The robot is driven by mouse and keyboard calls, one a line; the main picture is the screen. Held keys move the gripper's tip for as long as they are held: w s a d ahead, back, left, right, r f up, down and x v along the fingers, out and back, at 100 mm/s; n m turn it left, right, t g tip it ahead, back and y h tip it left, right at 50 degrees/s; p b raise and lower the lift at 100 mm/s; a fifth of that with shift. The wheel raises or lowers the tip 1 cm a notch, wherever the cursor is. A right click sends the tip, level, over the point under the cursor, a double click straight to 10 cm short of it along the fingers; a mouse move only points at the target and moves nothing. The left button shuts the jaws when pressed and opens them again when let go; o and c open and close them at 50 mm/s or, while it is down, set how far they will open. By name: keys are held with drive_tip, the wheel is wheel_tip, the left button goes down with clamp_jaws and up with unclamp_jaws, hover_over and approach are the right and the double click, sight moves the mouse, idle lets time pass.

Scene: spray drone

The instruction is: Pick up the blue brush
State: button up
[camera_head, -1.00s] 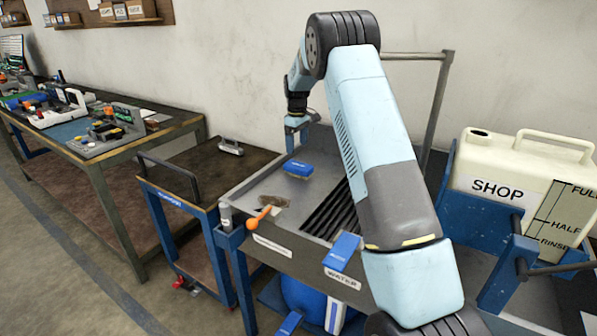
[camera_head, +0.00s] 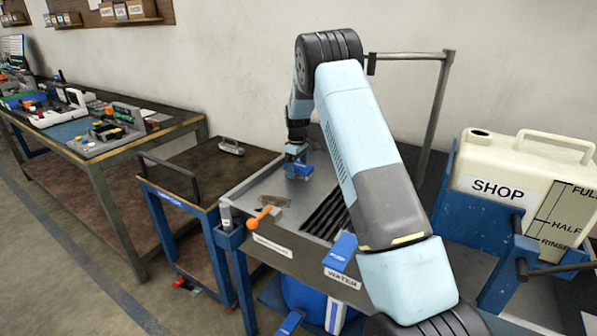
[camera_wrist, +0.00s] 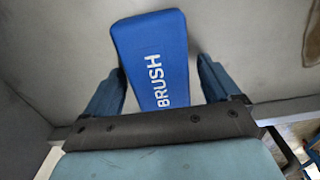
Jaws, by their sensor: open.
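The blue brush (camera_wrist: 150,50) lies on the grey metal tray surface (camera_head: 258,190), its "BRUSH" lettering facing up in the wrist view. My gripper (camera_wrist: 162,85) is open, with one blue finger on each side of the brush's near end. Gaps show between the brush and both fingers. In the head view my gripper (camera_head: 297,165) is down at the tray, and the brush (camera_head: 304,170) is partly hidden behind it.
An orange-handled valve (camera_head: 262,216) and a brownish patch (camera_head: 274,201) are in front of the brush. Dark slats (camera_head: 328,214) lie to its right. A cart (camera_head: 190,165) stands to the left, and a cream SHOP jug (camera_head: 500,175) is at the far right.

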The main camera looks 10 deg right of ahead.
sight(297, 164)
drive_tip(key=c, duration=1.1)
drive_tip(key=shift+r, duration=0.1)
drive_tip(key=shift+r, duration=0.3)
wheel_tip(297, 164, up, 2)
drive_tip(key=shift+r, duration=0.25)
drive_tip(key=s+r, duration=0.3)
drive_tip(key=s, duration=0.1)
drive_tip(key=s+a+r, duration=0.1)
drive_tip(key=s+r, duration=0.2)
drive_tip(key=s, duration=0.2)
drive_tip(key=s+r, duration=0.4)
drive_tip(key=s, duration=0.1)
drive_tip(key=shift+a, duration=0.3)
